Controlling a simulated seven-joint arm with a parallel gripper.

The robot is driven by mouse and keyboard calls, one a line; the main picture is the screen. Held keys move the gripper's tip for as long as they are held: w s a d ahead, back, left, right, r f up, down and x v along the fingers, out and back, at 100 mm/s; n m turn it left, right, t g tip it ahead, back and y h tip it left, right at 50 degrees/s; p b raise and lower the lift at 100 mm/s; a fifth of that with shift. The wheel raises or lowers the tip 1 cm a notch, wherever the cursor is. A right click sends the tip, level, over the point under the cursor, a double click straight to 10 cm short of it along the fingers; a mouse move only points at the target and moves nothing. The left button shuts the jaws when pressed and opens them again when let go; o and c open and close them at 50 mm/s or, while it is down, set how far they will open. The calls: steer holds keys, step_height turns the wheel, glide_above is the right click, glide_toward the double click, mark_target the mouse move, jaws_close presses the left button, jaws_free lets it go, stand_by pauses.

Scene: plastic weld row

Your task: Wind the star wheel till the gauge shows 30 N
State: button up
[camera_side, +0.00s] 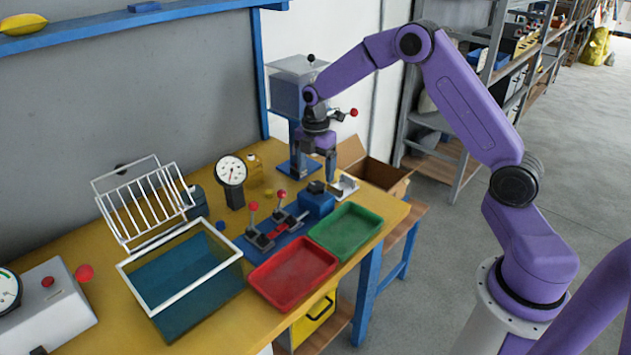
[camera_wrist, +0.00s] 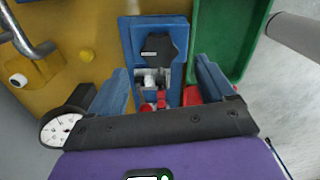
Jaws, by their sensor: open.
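The star wheel (camera_side: 316,187) is a small dark lobed knob on a blue block (camera_side: 317,205) at the right end of the blue fixture. In the wrist view the wheel (camera_wrist: 166,43) lies flat, dark and unobstructed, just beyond the fingertips. My gripper (camera_side: 317,170) is open and empty, pointing down above the wheel and apart from it. In the wrist view my gripper (camera_wrist: 163,73) has one finger on each side of the fixture. A round white gauge (camera_side: 231,170) stands upright behind the fixture. Its dial also shows, partly hidden, in the wrist view (camera_wrist: 58,129). I cannot read its value.
Two red-knobbed clamps (camera_side: 260,240) stand on the fixture, left of the wheel. A red tray (camera_side: 293,274) and a green tray (camera_side: 346,231) lie in front. A blue press (camera_side: 290,95) stands behind my gripper. A white-rimmed tank (camera_side: 182,270) is at left.

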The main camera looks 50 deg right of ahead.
mark_target(316, 186)
steer(key=shift+f, duration=2.3)
steer(key=c, duration=1.1)
